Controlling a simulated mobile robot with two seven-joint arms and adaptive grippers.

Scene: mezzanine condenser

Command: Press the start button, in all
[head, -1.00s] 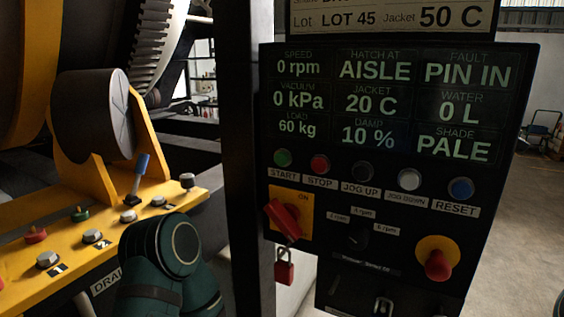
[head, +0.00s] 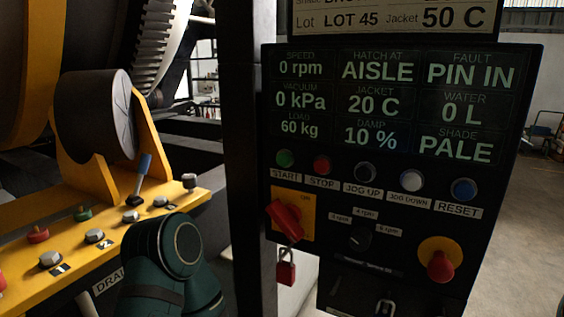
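The start button (head: 285,158) is a green round button on the black control panel (head: 400,262), at the left end of a row of buttons, above its START label (head: 285,174). The panel's display (head: 390,108) reads 0 rpm, hatch at AISLE, fault PIN IN, 0 kPa, 20 C, 60 kg. A dark green arm link of mine (head: 165,258) shows at the lower left, left of the panel and apart from the button. Neither gripper is in view.
Right of start are a red stop button (head: 321,165), jog buttons and a blue reset button (head: 463,189). Below are a red switch (head: 285,218) on yellow, a red padlock (head: 286,267) and a red mushroom button (head: 440,264). A yellow valve ledge (head: 110,240) is left.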

